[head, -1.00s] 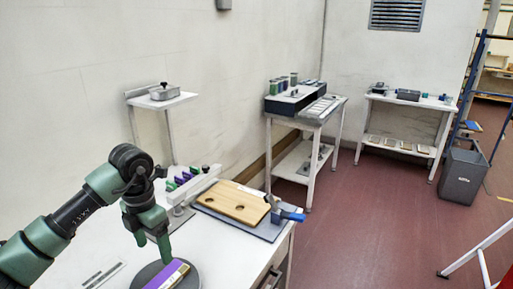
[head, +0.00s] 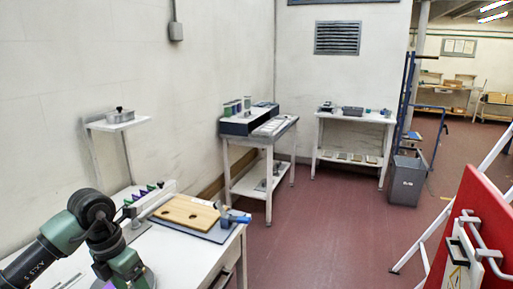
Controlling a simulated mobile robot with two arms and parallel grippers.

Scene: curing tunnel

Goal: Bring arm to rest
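My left arm (head: 75,225) comes in at the lower left, over the white table (head: 185,257). It is dark with green joints and bends downward at the wrist. A bit of purple shows beside the gripper at the bottom edge. My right arm and gripper are not in view.
A wooden board (head: 188,212) with holes lies on a grey mat, beside a blue-handled tool (head: 235,217). A pot (head: 120,114) stands on a small shelf. A red panel (head: 478,215) and a grey bin (head: 405,180) are at the right. The floor between is clear.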

